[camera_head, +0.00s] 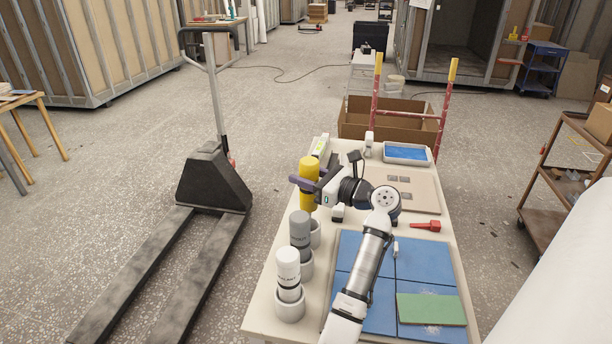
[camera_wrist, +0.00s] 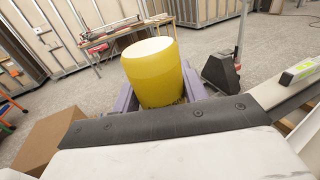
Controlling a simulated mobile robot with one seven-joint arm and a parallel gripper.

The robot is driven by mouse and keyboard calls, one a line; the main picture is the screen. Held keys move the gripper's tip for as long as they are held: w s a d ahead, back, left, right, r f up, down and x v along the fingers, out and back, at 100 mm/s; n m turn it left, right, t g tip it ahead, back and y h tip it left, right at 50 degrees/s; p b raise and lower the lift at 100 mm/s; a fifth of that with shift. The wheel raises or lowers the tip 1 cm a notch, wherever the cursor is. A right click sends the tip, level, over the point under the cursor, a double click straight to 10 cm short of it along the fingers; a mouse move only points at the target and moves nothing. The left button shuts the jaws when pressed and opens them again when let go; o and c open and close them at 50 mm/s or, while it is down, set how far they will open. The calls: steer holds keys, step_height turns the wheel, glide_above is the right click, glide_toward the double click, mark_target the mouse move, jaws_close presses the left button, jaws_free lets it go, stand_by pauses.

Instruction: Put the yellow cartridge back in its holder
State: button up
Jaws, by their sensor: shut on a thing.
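The yellow cartridge (camera_head: 309,170) is upright between the purple fingers of my gripper (camera_head: 304,186), at the left edge of the worktable. The wrist view shows the yellow cartridge (camera_wrist: 155,75) close up, with a purple finger on each side of my gripper (camera_wrist: 160,98). My gripper is shut on it. Whether the yellow cartridge's lower end is above or inside this holder's rim is unclear.
A grey cartridge (camera_head: 300,230) and a white cartridge (camera_head: 288,266) stand in the nearer holders. Blue tiles (camera_head: 424,262), a green block (camera_head: 431,309) and a red tool (camera_head: 427,226) lie on the table. A pallet truck (camera_head: 214,180) stands on the floor to the left.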

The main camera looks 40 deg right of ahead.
mark_target(309, 200)
steer(key=shift+f+b, duration=0.6)
steer(key=shift+f, duration=3.15)
steer(key=o, duration=1.3)
steer(key=shift+f, duration=0.1)
steer(key=shift+s, duration=0.1)
steer(key=shift+s+d, duration=0.15)
steer(key=shift+s, duration=0.15)
steer(key=p+v, duration=0.1)
steer(key=v, duration=1.2)
